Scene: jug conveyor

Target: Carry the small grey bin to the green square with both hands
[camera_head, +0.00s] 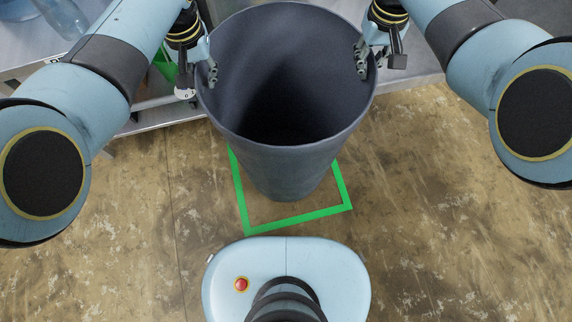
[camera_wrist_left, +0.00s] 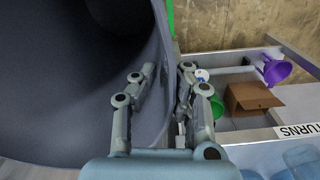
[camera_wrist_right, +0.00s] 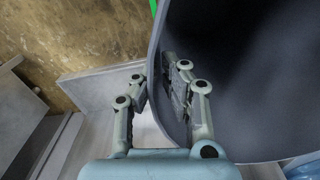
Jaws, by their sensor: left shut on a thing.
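The small grey bin (camera_head: 290,165) is a tall, dark, open-topped tub in the middle of the head view, and it looks empty. The green square (camera_head: 300,222) is an outline on the floor. The bin's lower end appears within it, hiding its far part; I cannot tell whether the bottom touches the floor. My left gripper (camera_head: 207,75) is shut on the bin's left rim, one finger inside and one outside, as the left wrist view (camera_wrist_left: 163,80) shows. My right gripper (camera_head: 362,57) straddles the right rim the same way and looks shut on it in the right wrist view (camera_wrist_right: 157,82).
Behind the bin is a grey metal bench (camera_head: 410,72). Clear blue jugs (camera_head: 62,15) are at the far left. The left wrist view shows a cardboard box (camera_wrist_left: 250,97), a purple funnel (camera_wrist_left: 277,72) and a returns label (camera_wrist_left: 298,131). The floor right of the square is clear.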

